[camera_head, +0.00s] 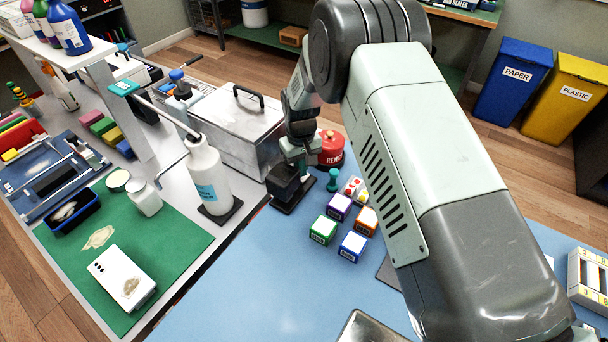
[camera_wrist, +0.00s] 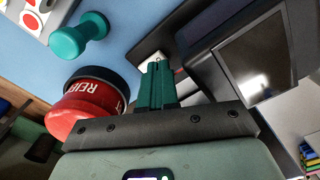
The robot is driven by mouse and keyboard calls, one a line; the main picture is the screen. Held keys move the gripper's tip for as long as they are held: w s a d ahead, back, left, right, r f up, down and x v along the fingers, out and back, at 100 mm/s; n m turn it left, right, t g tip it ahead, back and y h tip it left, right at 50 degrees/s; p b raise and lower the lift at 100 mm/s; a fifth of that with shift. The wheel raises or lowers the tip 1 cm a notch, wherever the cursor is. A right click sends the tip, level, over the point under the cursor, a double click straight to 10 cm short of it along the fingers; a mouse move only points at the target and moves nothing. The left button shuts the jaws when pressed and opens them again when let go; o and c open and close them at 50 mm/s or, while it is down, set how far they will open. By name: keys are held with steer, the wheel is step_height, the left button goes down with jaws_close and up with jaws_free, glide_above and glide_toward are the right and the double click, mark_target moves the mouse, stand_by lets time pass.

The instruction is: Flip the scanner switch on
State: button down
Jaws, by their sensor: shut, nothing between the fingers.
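The scanner looks to be the black device (camera_head: 288,183) on a dark base at the blue table's left edge. In the wrist view its dark body with a glossy screen (camera_wrist: 255,58) stands right of my fingers. A small pale piece (camera_wrist: 149,52), perhaps the switch, sits on the dark base at my fingertips. My gripper (camera_wrist: 156,64) has its teal fingers shut together with nothing between them. Its tips are at or just over the pale piece; I cannot tell whether they touch. The switch's position is not readable. In the head view my gripper (camera_head: 297,158) is partly hidden above the scanner.
A red round container (camera_head: 331,148) and a teal knobbed piece (camera_head: 333,180) stand close beside the scanner. Several colored cubes (camera_head: 338,207) are in front. A metal box (camera_head: 235,135) and white bottle (camera_head: 206,172) are to the left.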

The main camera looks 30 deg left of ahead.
steer(key=shift+f, duration=0.7)
stand_by(0.6)
steer(key=shift+r, duration=0.1)
step_height(320, 180, up, 7)
stand_by(0.7)
stand_by(0.3)
